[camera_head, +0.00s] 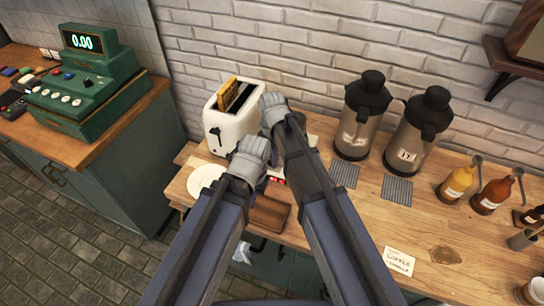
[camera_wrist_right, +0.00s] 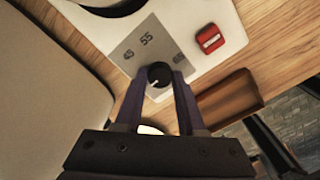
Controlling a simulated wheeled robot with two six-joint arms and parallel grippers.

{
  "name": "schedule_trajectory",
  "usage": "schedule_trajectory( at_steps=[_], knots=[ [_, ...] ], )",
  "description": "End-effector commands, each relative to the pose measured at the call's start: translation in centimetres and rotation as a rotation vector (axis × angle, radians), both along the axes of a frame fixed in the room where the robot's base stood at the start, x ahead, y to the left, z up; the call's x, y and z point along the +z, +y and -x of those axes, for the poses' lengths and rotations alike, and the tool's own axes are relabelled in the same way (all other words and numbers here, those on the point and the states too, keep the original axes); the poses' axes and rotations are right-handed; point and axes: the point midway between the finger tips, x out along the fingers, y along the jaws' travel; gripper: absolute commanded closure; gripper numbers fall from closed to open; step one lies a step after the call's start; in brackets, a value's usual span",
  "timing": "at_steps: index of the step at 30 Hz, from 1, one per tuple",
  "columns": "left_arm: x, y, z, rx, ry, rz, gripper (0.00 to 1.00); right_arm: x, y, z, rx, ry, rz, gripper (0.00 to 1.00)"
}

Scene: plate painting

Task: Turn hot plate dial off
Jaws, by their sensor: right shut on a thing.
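In the right wrist view, the black hot plate dial (camera_wrist_right: 159,75) sits on a grey panel (camera_wrist_right: 140,50) printed with numbers, two of which look like 45 and 55. My right gripper (camera_wrist_right: 159,82) is shut on the dial, with one finger on each side of it. A red switch (camera_wrist_right: 210,38) is on the white hot plate body (camera_wrist_right: 229,24) beside the panel. In the head view, the red switch (camera_head: 278,181) shows only in part. My arms cover most of the hot plate and the dial there. The fingers of my left gripper are hidden in the head view.
A white toaster (camera_head: 231,123) with bread (camera_head: 238,94) stands close behind my wrists. A wooden tray (camera_head: 270,214) lies in front of the hot plate, and a white plate (camera_head: 205,180) is to the left. Two metal flasks (camera_head: 358,120) (camera_head: 407,145) stand to the right.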

Motion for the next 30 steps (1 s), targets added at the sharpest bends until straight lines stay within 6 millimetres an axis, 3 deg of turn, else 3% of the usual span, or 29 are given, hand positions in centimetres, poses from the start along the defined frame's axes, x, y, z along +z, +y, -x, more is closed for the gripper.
schedule_trajectory(
  at_steps=[14, 15, 22, 30],
  knots=[
    [-0.01, 0.0, 0.0, 0.0, 0.0, 0.0, 1.0, -0.01, 0.01, 0.04, 0.012, 0.001, 0.0, 1.0],
    [-0.01, 0.0, 0.0, 0.0, 0.0, 0.0, 1.0, -0.01, 0.01, 0.04, 0.011, 0.001, 0.0, 0.57],
    [-0.01, 0.0, 0.0, 0.0, 0.0, 0.0, 1.0, -0.01, 0.0, 0.02, 0.01, 0.0, 0.0, 0.31],
    [0.06, 0.0, 0.0, 0.0, 0.0, 0.0, 1.0, 0.06, 0.0, 0.0, 0.01, 0.0, 0.0, 0.31]
  ],
)
